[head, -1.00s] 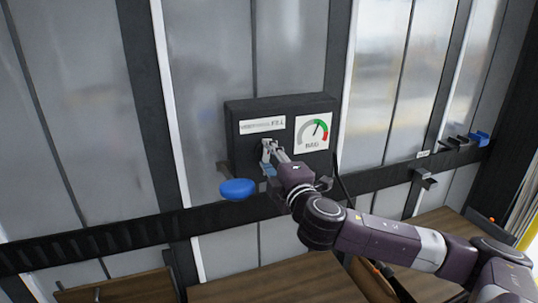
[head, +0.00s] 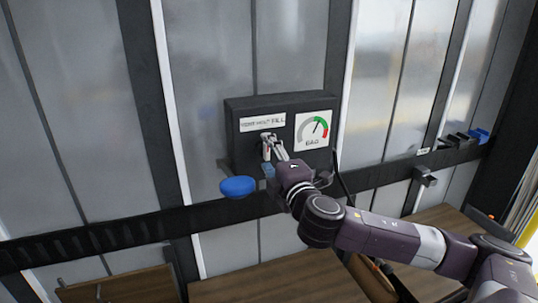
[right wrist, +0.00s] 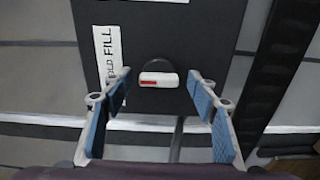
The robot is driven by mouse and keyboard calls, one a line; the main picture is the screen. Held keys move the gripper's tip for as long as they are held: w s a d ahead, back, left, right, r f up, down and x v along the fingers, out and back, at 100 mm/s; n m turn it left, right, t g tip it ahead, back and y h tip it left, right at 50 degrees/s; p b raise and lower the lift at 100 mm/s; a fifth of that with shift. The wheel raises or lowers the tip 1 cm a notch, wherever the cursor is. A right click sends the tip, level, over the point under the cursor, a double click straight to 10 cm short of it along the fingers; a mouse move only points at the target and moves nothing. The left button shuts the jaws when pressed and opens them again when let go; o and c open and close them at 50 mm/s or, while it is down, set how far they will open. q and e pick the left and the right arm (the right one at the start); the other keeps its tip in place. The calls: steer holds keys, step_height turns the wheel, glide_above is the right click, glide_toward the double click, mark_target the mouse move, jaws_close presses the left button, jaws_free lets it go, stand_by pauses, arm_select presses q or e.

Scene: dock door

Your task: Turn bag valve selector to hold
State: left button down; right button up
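The valve selector is a small white handle with a red mark (right wrist: 163,80) on the dark control box (head: 237,150). In the right wrist view the handle's red end points left, toward the letters "OLD" on the white label strip (right wrist: 108,55); "FILL" is above them. My right gripper (right wrist: 160,92) is open, its blue-padded fingers on either side of the handle with visible gaps. In the head view my right gripper (head: 273,142) is at the box front below the label and mostly hides the selector. My left gripper is not in view.
A gauge (head: 314,130) marked "BAG" sits right of the label, its needle near the green band. A dark rail (head: 90,243) crosses the wall. Wooden surfaces (head: 270,280) lie below.

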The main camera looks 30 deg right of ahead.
steer(key=shift+s, duration=0.1)
steer(key=v, duration=0.7)
steer(key=shift+s, duration=0.15)
stand_by(0.4)
steer(key=shift+a, duration=0.1)
